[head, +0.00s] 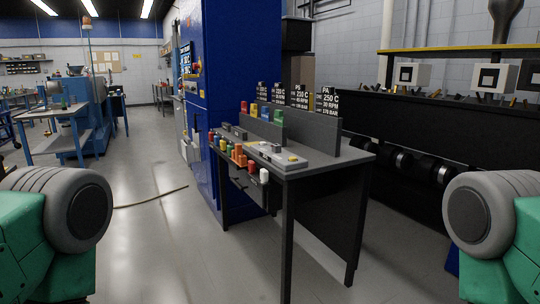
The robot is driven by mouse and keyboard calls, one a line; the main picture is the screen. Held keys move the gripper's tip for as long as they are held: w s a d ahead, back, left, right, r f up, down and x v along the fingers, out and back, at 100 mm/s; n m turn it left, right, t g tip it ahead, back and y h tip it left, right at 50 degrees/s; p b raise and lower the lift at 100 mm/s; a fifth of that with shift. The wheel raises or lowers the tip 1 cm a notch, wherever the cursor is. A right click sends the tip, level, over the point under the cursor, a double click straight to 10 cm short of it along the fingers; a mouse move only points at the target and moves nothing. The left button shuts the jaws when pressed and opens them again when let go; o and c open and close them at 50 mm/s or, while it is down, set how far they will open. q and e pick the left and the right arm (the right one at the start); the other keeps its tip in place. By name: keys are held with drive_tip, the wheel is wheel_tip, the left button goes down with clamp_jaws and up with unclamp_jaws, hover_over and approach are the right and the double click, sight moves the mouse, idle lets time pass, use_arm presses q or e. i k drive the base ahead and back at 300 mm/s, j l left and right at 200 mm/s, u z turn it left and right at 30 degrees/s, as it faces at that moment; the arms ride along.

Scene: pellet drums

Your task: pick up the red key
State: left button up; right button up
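I cannot make out the red key for sure. A dark table (327,159) with a grey top stands ahead, a little right of the middle. Along its left front edge are several small coloured pieces, among them a small red piece (251,166) near an orange one (237,151) and a white one (264,176). They are too small to tell whether any is a key. Only the grey and green links of my two arms show, at the left and right edges; neither gripper is in view.
Signs with temperatures (300,96) and coloured blocks stand along the table's back. A tall blue cabinet (232,60) stands behind its left side. A dark machine (420,130) is at the right. A cable (150,199) lies on the mostly open floor at left.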

sight(251, 164)
drive_tip(key=i+j+z, duration=0.1)
drive_tip(key=z, duration=0.3)
drive_tip(key=i+j+z, duration=0.1)
drive_tip(key=z, duration=0.25)
drive_tip(key=j+z, duration=0.2)
drive_tip(key=z, duration=0.2)
drive_tip(key=i, duration=0.1)
